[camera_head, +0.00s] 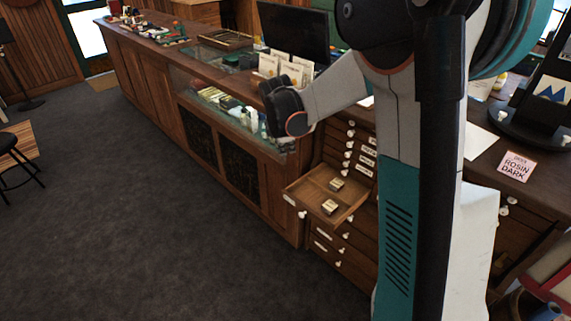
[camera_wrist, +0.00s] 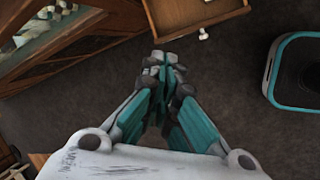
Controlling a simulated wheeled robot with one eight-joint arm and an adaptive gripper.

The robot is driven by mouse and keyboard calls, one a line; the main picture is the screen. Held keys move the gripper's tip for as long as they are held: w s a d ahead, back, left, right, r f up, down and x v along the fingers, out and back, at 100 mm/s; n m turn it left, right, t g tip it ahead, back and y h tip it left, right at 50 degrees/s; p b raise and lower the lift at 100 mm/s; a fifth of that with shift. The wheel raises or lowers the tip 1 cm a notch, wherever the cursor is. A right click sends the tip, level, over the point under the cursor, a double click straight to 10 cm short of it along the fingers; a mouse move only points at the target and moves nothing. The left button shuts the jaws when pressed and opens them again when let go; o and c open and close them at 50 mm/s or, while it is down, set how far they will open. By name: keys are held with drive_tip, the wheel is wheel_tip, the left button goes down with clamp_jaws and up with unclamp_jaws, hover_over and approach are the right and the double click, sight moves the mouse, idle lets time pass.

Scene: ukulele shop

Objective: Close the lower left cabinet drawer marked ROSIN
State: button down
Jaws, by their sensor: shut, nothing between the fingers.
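A wooden drawer (camera_head: 318,190) stands pulled out from the left column of the cabinet (camera_head: 333,148), with two small boxes (camera_head: 336,184) (camera_head: 329,207) inside. Its front has a pale label and a white knob (camera_head: 302,214); the label is too small to read. In the wrist view an open drawer (camera_wrist: 190,12) shows at the top, its white knob (camera_wrist: 204,33) facing my gripper. My gripper (camera_wrist: 164,62) is shut and empty, a little short of the drawer front in that picture and apart from it. In the head view I cannot make out the fingertips.
A long glass-topped counter (camera_head: 150,55) runs to the left of the cabinet. More shut drawers with white knobs lie above and below the open one. A pink ROSIN DARK sign (camera_head: 516,166) lies on the right counter. Dark carpet (camera_head: 130,210) in front is clear.

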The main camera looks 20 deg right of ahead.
drive_tip(key=w+d+f+n+g, duration=0.1)
drive_tip(key=w+d+f+n, duration=0.3)
drive_tip(key=f, duration=0.6)
drive_tip(key=n+g+h, duration=0.1)
drive_tip(key=n, duration=0.2)
approach(310, 187)
drive_tip(key=s+a+r, duration=0.2)
drive_tip(key=a+r, duration=0.1)
drive_tip(key=a, duration=0.2)
drive_tip(key=b+x, duration=0.4)
drive_tip(key=x, duration=0.5)
drive_tip(key=shift+f, duration=0.2)
drive_tip(key=d, duration=0.1)
drive_tip(key=w+d+b, duration=0.1)
drive_tip(key=d, duration=0.1)
drive_tip(key=shift+w+d+r, duration=0.1)
drive_tip(key=shift+w+d, duration=0.1)
drive_tip(key=shift+d, duration=0.15)
